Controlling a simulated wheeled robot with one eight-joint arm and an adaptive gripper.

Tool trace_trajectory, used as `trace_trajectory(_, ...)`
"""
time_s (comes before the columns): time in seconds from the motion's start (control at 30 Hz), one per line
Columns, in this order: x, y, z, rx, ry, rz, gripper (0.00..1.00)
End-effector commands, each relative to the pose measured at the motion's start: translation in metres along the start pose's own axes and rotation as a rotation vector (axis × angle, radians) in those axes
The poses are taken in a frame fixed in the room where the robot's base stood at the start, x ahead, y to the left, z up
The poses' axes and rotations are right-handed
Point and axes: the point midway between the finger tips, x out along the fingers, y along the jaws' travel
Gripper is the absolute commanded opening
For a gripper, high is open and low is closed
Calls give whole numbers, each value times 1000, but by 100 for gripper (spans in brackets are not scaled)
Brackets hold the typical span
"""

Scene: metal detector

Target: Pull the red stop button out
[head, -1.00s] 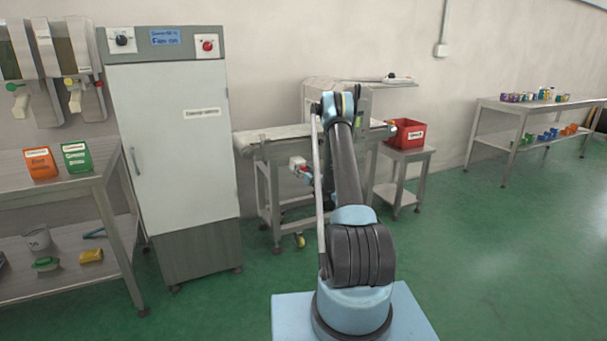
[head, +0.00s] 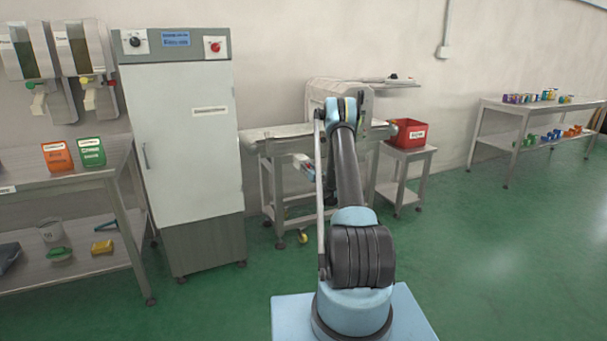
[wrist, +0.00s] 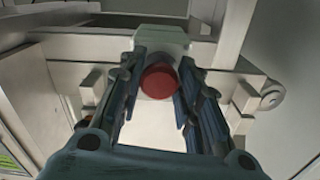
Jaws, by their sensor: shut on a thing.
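The red stop button (wrist: 158,83) is a round red cap on a pale box (wrist: 161,38) in the wrist view. My gripper (wrist: 159,70) has its two dark, ribbed fingers on either side of the cap, shut on it. Its lower rim and the contact points are partly hard to make out. In the head view the pale box (head: 302,163) shows at the front of the conveyor frame, left of my arm. The red cap and my gripper are hidden there, behind my arm. I cannot tell how far out the cap stands.
A conveyor (head: 285,131) stands behind my arm, with a red crate (head: 408,134) on a side table to its right. A tall cabinet (head: 190,150) with another red knob (head: 215,47) stands left. The floor at right is open.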

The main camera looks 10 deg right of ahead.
Motion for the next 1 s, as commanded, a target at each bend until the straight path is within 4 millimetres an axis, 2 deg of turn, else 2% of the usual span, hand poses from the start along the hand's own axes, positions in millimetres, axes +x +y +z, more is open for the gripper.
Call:
trace_trajectory(0.37,3,-8,2,-1,-1,-4,0)
trace_trajectory(0.4,3,-9,2,-1,-1,-4,40)
trace_trajectory(0.47,4,-10,2,0,-1,-5,53)
trace_trajectory(0.8,7,-18,3,0,-2,-13,53)
trace_trajectory(1.0,-12,-18,3,0,-2,-13,53)
